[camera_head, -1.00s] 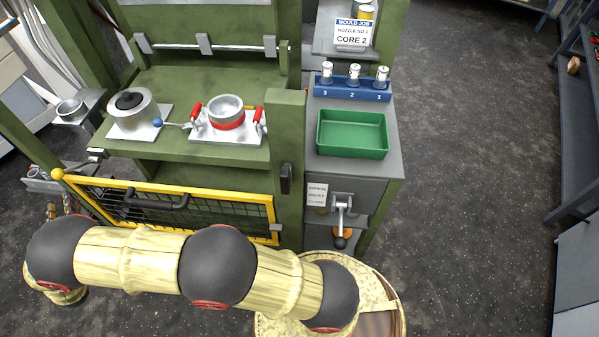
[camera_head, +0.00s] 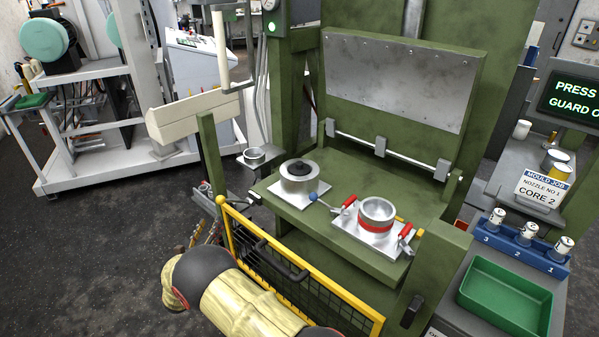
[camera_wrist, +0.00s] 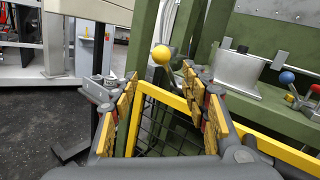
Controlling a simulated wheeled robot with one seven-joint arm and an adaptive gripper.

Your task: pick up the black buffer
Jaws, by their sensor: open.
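A black rounded piece with a knob-like top (camera_head: 300,168) sits on a silver round mould part (camera_head: 299,180); it is the black item that best fits the buffer. This mould part rests on a flat plate on the green press bed. In the wrist view the silver mould part (camera_wrist: 237,72) stands beyond the right finger, and its top is small there. My gripper (camera_wrist: 165,98) is open and empty, with the yellow guard frame showing between and behind its fingers. The head view shows part of my arm at the bottom, but not the gripper.
A yellow-framed mesh guard (camera_head: 285,268) stands in front of the press bed, with a yellow ball (camera_wrist: 161,54) at its corner. A second silver mould with a red band (camera_head: 376,218) and red-handled clamps is to the right. A green tray (camera_head: 505,297) stands further right.

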